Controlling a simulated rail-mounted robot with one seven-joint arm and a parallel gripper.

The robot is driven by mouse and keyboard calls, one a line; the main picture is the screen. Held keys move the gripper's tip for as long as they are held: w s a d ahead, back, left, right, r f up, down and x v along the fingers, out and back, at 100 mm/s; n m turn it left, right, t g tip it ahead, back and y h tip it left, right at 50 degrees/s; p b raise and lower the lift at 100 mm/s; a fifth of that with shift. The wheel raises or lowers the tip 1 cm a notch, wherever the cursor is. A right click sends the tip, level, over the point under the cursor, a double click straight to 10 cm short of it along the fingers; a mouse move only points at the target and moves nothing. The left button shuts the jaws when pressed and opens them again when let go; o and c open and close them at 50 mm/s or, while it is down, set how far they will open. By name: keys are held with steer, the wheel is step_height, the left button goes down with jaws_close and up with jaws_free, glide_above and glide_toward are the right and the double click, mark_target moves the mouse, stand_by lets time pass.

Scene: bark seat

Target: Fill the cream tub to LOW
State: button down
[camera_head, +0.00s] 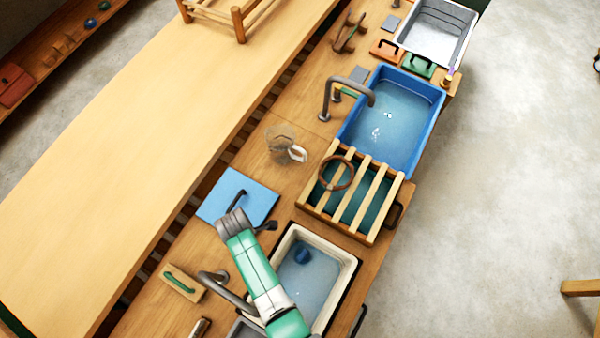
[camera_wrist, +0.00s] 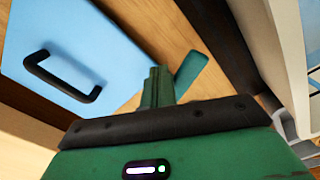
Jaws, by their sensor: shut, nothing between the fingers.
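The cream tub (camera_head: 325,242) stands at the near end of the counter in the head view and holds water. A small round blue thing (camera_head: 302,256) is in it near its far left side. I make out no LOW mark. A grey curved tap (camera_head: 222,284) stands at the tub's left, partly behind my arm; I cannot see a stream from it. My gripper (camera_wrist: 160,76) is shut and empty in the wrist view, beside a blue board with a black handle (camera_wrist: 62,78). My arm crosses the tub's left side and hides part of it.
The blue board (camera_head: 240,196) lies flat on the counter. A slatted rack (camera_head: 352,192) with a brown ring stands beyond the tub. Farther along are a clear jug (camera_head: 284,146), a blue tub of water (camera_head: 437,96) and a grey tub (camera_head: 468,22). A wooden block with a green handle (camera_head: 182,283) lies left.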

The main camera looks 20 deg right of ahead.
steer(key=shift+s+a+r+p, duration=0.15)
steer(key=shift+s+r+p, duration=0.15)
steer(key=shift+s, duration=0.25)
steer(key=shift+s+f, duration=0.25)
steer(key=shift+s, duration=0.05)
step_height(320, 180, up, 6)
steer(key=w+p, duration=0.1)
steer(key=p, duration=0.3)
steer(key=shift+w+d+p, duration=0.3)
steer(key=shift+d+p, duration=0.1)
steer(key=shift+d, duration=0.05)
